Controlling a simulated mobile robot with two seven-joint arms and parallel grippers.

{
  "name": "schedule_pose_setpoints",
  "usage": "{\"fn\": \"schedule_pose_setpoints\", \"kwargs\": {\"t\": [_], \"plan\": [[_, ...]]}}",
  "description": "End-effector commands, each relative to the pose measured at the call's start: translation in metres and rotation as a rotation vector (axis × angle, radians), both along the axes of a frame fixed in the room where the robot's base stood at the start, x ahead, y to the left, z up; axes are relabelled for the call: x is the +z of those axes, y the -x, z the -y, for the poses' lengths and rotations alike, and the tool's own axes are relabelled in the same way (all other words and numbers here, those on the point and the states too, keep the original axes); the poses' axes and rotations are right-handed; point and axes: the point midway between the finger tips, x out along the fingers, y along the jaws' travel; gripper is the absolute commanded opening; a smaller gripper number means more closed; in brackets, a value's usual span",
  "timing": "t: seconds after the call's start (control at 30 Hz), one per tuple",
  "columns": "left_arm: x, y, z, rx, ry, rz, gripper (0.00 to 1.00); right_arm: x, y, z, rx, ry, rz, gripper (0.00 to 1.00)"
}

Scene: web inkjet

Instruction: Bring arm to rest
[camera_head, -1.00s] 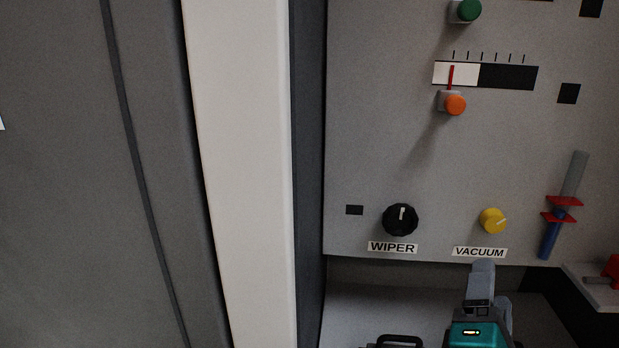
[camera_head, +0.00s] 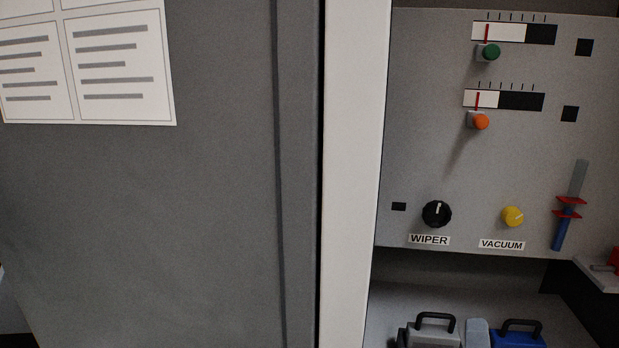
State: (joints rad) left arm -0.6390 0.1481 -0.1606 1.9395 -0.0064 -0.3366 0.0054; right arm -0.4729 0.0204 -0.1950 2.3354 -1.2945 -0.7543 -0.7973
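A grey piece (camera_head: 478,333), which looks like the tip of my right gripper, shows at the bottom edge between two cases. The rest of that arm is out of view, and I cannot tell whether its fingers are open or shut. My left gripper is not in view.
A grey panel (camera_head: 450,180) on the right bears a black WIPER knob (camera_head: 437,214), a yellow VACUUM knob (camera_head: 513,216), a green knob (camera_head: 491,52) and an orange knob (camera_head: 481,121). Below stand a grey case (camera_head: 437,332) and a blue case (camera_head: 518,337). A grey cabinet (camera_head: 170,220) fills the left.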

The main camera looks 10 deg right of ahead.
Motion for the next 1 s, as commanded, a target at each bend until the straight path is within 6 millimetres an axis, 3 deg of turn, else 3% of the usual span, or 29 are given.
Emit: {"fn": "schedule_pose_setpoints", "kwargs": {"t": [0.03,0.13,0.3,0.5,0.7,1.0], "plan": [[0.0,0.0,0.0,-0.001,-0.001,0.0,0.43,-0.024,-0.004,-0.008,0.05,-0.104,-0.019,0.65],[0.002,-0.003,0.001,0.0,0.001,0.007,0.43,-0.071,-0.006,-0.027,0.136,-0.363,-0.049,0.65],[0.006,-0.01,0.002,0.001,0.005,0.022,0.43,-0.151,0.007,-0.061,0.191,-0.877,-0.103,0.65],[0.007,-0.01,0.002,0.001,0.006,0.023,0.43,-0.216,0.037,-0.089,0.094,-1.452,-0.122,0.65],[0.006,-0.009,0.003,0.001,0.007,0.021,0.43,-0.243,0.056,-0.098,-0.03,-1.767,-0.098,0.65],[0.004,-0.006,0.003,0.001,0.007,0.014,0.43,-0.247,0.059,-0.099,-0.057,-1.826,-0.089,0.65]]}}
